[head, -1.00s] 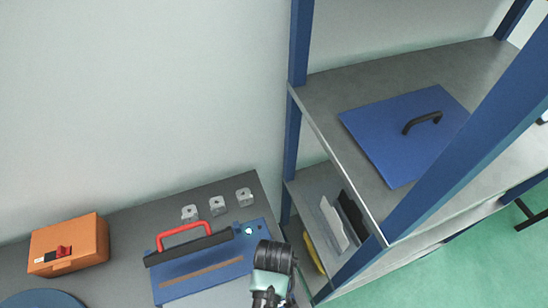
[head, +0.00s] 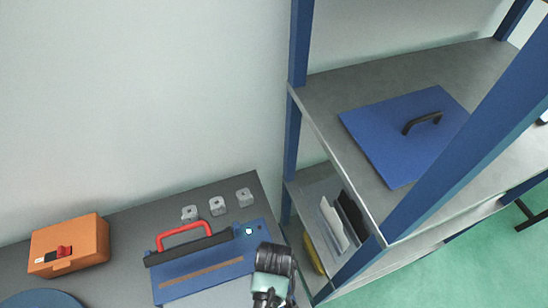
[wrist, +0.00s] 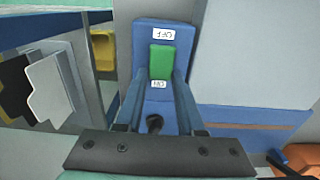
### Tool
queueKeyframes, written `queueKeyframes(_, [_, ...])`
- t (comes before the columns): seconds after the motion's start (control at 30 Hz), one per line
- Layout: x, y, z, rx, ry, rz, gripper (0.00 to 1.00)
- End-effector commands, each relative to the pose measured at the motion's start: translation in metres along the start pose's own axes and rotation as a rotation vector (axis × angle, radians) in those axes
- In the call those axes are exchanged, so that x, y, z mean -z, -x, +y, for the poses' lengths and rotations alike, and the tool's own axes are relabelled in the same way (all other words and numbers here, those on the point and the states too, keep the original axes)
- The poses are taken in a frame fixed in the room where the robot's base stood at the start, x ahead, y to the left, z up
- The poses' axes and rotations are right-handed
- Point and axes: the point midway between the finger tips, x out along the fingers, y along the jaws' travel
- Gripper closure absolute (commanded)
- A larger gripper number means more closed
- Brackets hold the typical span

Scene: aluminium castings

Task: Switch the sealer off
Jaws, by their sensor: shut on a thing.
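The sealer (head: 205,272) is a blue bench machine with a red handle (head: 180,232) and a dark bar, on the grey bench in the head view. In the wrist view, its blue switch panel (wrist: 187,35) carries an OFF label (wrist: 163,34) at the far end and an ON label (wrist: 159,84) nearer to me. A green switch piece (wrist: 161,60) sits between the labels. My gripper (wrist: 162,76) is shut on the green switch piece, one finger on each side. In the head view my wrist hides the fingertips and part of the sealer's right end.
Several small metal castings (head: 217,206) lie behind the sealer. An orange box (head: 70,247) with a red switch stands at left, near a blue round thing (head: 42,300). A blue-framed shelf rack (head: 292,150) stands close at right, holding a blue lidded plate (head: 400,135).

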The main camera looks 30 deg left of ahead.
Motion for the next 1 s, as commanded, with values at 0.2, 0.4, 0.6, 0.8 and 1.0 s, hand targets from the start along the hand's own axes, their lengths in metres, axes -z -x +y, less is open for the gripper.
queueKeyframes(0.2, [-0.0068,0.0027,-0.0003,0.002,-0.004,0.136,1.0])
queueKeyframes(0.4, [-0.0098,0.0019,-0.0006,0.002,-0.002,0.284,1.0])
queueKeyframes(0.6, [-0.0087,0.0038,-0.0004,0.0,0.0,0.327,1.0])
queueKeyframes(0.8, [-0.0084,0.004,-0.0002,0.0,0.001,0.326,1.0])
queueKeyframes(1.0, [-0.0086,0.0039,-0.0001,0.0,0.0,0.325,0.32])
